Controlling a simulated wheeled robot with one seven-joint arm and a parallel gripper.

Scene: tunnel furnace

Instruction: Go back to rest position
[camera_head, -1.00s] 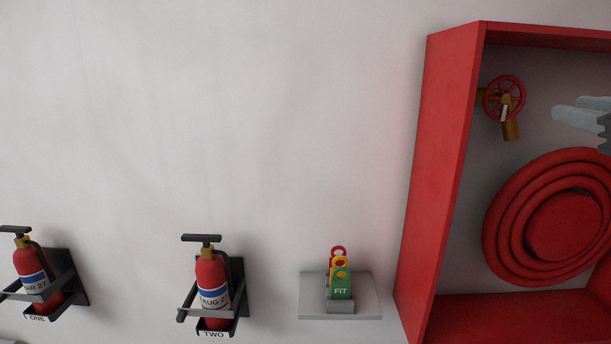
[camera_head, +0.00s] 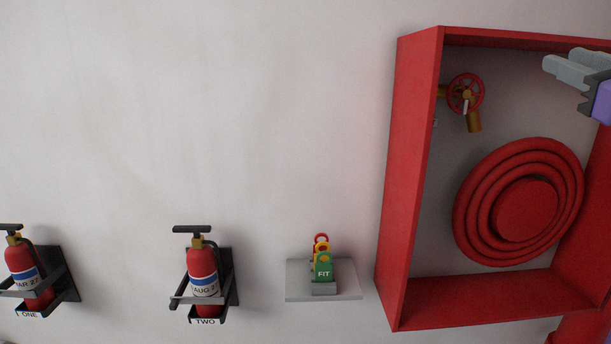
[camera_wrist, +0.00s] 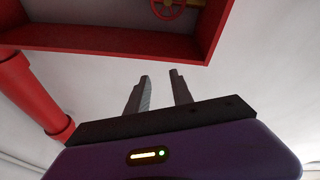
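My gripper (camera_head: 571,67) shows at the upper right of the head view, in front of the red hose cabinet (camera_head: 412,165). In the wrist view my gripper (camera_wrist: 160,92) has its two fingers apart with nothing between them, below the cabinet's red edge (camera_wrist: 110,42). Its fingers touch nothing that I can see. Most of my arm is outside the head view.
The cabinet holds a coiled red hose (camera_head: 525,208) and a valve with a red wheel (camera_head: 466,93). A shelf (camera_head: 345,284) bears coloured tags (camera_head: 323,265). Two extinguishers (camera_head: 203,275) (camera_head: 24,268) hang on the left. A red pipe (camera_wrist: 28,92) is near my gripper.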

